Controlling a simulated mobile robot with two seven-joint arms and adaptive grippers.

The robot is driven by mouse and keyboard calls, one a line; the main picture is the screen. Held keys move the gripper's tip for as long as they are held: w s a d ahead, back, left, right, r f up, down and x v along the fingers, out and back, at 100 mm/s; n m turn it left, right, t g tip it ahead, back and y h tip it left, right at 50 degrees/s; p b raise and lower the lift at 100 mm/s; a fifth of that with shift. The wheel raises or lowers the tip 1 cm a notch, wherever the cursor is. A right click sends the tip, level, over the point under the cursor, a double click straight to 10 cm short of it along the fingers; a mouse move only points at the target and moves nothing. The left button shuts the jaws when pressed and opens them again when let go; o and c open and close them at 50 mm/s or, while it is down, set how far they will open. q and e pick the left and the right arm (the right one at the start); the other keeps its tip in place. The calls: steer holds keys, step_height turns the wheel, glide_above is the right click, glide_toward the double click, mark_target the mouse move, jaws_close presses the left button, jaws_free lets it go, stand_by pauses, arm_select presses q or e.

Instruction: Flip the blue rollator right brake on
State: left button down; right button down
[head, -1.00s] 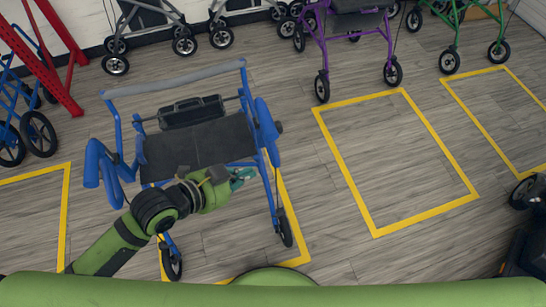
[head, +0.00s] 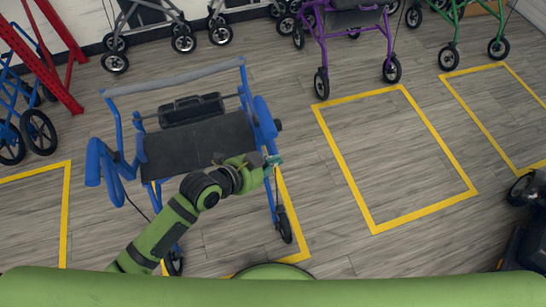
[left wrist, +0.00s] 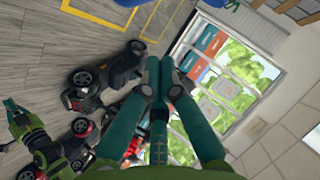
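The blue rollator (head: 195,142) stands upright with its dark seat facing up, inside a yellow floor outline. Its two blue handles (head: 265,118) stick up at the left and right sides; the brake levers are too small to tell apart from them. My left gripper (head: 273,162) is just below the picture-right handle, beside the frame; whether it touches is unclear. In the left wrist view its teal fingers (left wrist: 160,68) are together with nothing seen between them. My right gripper (left wrist: 13,107) shows small at the left of the left wrist view, its finger state unclear.
A purple rollator (head: 357,22), a green rollator (head: 455,35) and grey ones stand along the back. A red rack (head: 45,60) and another blue walker (head: 22,115) are at left. A dark scooter (head: 525,235) is at the right edge. The yellow-outlined bay (head: 395,165) is empty.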

arm_select(q)
steer(key=w+f, duration=0.1)
steer(key=f, duration=0.1)
steer(key=w+f, duration=0.1)
steer(key=shift+w+f, duration=0.3)
steer(key=shift+f, duration=0.05)
step_height(320, 180, down, 8)
steer(key=w+m+t+b, duration=0.1)
steer(key=m+t+b, duration=0.1)
steer(key=b, duration=0.6)
steer(key=shift+w+a+f+t, duration=0.2)
steer(key=shift+w+f+t, duration=0.05)
steer(key=shift+t, duration=0.15)
